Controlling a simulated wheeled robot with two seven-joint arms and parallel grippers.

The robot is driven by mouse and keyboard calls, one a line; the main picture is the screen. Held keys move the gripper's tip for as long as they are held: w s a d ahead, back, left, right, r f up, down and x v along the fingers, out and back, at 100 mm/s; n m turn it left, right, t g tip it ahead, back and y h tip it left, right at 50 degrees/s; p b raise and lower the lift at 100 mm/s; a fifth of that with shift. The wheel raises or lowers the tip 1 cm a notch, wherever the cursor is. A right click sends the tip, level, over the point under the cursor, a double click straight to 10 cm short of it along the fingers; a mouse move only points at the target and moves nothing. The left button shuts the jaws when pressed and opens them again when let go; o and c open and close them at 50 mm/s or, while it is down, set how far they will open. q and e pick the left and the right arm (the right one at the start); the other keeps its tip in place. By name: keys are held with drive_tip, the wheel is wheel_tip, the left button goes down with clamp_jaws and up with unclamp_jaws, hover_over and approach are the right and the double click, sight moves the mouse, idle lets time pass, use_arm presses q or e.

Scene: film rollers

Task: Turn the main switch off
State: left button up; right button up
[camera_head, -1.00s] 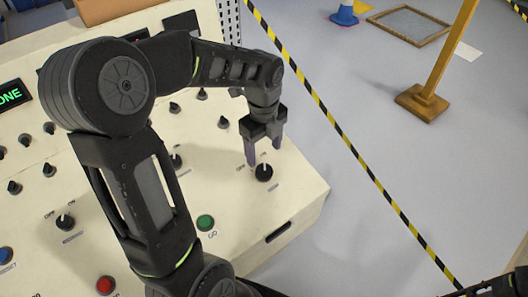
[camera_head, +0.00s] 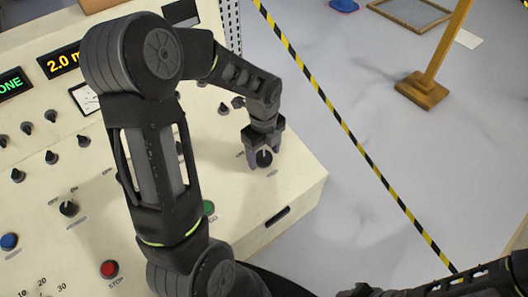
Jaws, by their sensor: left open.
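A black rotary switch (camera_head: 264,160) sits near the right end of the cream control panel (camera_head: 240,208), with small labels around it that are too small to read fully. A second black switch (camera_head: 69,208), with OFF and ON marks, is at the lower left of the panel. My right arm shows at the lower right edge, but its gripper fingers cannot be made out.
A green button (camera_head: 208,207), partly behind my left arm, a red STOP button (camera_head: 109,269), a blue button (camera_head: 9,241) and several small knobs are on the panel. Yellow-black tape (camera_head: 352,141) crosses the floor, with a wooden post (camera_head: 424,88) beyond.

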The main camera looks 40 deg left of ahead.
use_arm(q)
drive_tip(key=shift+f, duration=0.1)
drive_tip(key=shift+c, duration=0.6)
drive_tip(key=c, duration=1.2)
drive_tip(key=shift+c, duration=0.2)
drive_tip(key=n+b, duration=0.2)
drive_tip(key=n, duration=0.1)
drive_tip(key=shift+f+t+b, duration=0.15)
drive_tip(key=shift+t+b, duration=0.2)
drive_tip(key=shift+t, duration=0.05)
drive_tip(key=n+b, duration=0.2)
drive_tip(key=n, duration=0.1)
drive_tip(key=shift+s+n+t+b, duration=0.1)
drive_tip(key=shift+n+t+b, duration=0.25)
drive_tip(key=shift+n+t, duration=0.05)
drive_tip(key=n+b, duration=0.3)
drive_tip(key=shift+f+n+t, duration=0.1)
drive_tip(key=shift+n+t, duration=0.2)
drive_tip(key=shift+t, duration=0.1)
drive_tip(key=shift+r+n+y+b, duration=0.2)
drive_tip(key=shift+n+y+b, duration=0.3)
drive_tip(key=shift+n+b, duration=1.15)
